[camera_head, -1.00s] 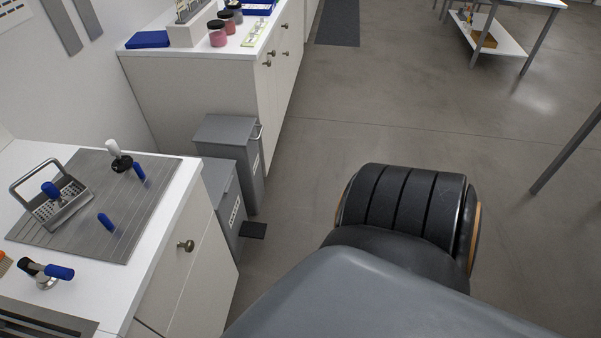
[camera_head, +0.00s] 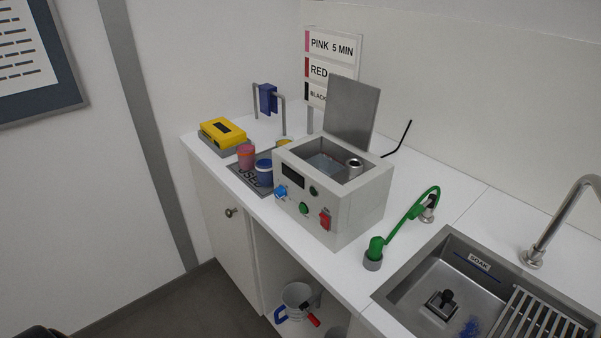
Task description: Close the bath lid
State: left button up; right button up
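The bath (camera_head: 345,199) is a light grey box on the white counter, with a small dark display, a blue knob, green buttons and a red switch on its front. Its lid (camera_head: 352,112) is a flat grey metal plate standing upright at the back edge, so the bath is open. Inside, the basin (camera_head: 327,163) seems to hold clear liquid, and a metal cylinder (camera_head: 354,167) stands at its right side. Neither of my grippers is in view.
A pink jar (camera_head: 246,157) and a blue jar (camera_head: 264,173) stand left of the bath, with a yellow device (camera_head: 222,133) behind them. A green hose (camera_head: 411,214) and a sink (camera_head: 408,277) are to the right. A jug (camera_head: 297,301) sits on the shelf below.

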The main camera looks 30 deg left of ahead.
aim_at(351, 106)
jog(key=i+u, duration=0.25)
jog(key=u, duration=0.15)
jog(key=i+u, duration=0.35)
jog(key=k, duration=0.1)
